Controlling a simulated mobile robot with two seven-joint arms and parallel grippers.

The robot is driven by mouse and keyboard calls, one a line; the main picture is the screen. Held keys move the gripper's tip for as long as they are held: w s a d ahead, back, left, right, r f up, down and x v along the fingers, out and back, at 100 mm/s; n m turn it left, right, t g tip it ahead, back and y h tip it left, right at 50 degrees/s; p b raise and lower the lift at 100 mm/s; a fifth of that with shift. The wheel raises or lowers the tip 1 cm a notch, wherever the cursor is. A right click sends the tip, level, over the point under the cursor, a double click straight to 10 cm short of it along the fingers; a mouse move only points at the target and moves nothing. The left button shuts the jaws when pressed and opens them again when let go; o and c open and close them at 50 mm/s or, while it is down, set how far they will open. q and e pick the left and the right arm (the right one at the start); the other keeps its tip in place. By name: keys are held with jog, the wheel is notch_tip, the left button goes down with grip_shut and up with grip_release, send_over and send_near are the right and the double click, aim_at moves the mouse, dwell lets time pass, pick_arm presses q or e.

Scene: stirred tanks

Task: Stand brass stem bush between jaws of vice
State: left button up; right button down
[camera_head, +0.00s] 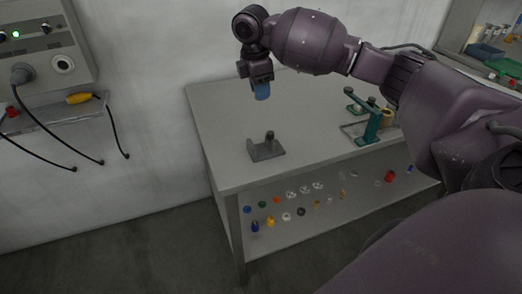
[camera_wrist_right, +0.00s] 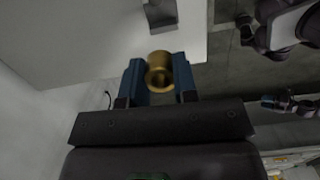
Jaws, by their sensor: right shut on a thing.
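My right gripper (camera_head: 262,91) is above the left part of the bench, pointing down. In the right wrist view its blue fingers (camera_wrist_right: 160,78) are shut on the brass stem bush (camera_wrist_right: 159,71), a short hollow cylinder with its open end showing. In the head view the bush is hidden by the fingers. The grey vice (camera_head: 266,149) stands on the bench below and apart from the gripper; part of it shows at the top of the right wrist view (camera_wrist_right: 160,13). What looks like my left gripper (camera_wrist_right: 272,103) is at the right of the wrist view, too small to read.
The bench (camera_head: 225,115) is clear around the vice. A green press-like stand (camera_head: 372,122) is on its right part. Several small coloured parts lie on the lower shelf (camera_head: 330,205). A wall unit with cables (camera_head: 45,45) is at the left.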

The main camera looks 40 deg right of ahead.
jog(key=b, duration=0.2)
send_over(262, 150)
jog(key=shift+n, duration=0.3)
notch_tip(262, 150, down, 13)
jog(key=shift+w+a+f, duration=0.1)
jog(key=shift+w, duration=0.05)
notch_tip(262, 150, down, 6)
jog(key=shift+r+b, duration=0.25)
jog(key=shift+b, duration=0.1)
jog(key=shift+f, duration=0.2)
pick_arm(q)
jog(key=shift+w+d+f, duration=0.1)
jog(key=shift+w+f, duration=0.05)
jog(key=shift+f, duration=0.35)
jog(key=shift+w+f, duration=0.15)
jog(key=shift+f, duration=0.3)
pick_arm(e)
jog(key=shift+r, duration=0.1)
jog(key=c, duration=0.9)
grip_release()
pick_arm(q)
jog(key=shift+f, duration=0.1)
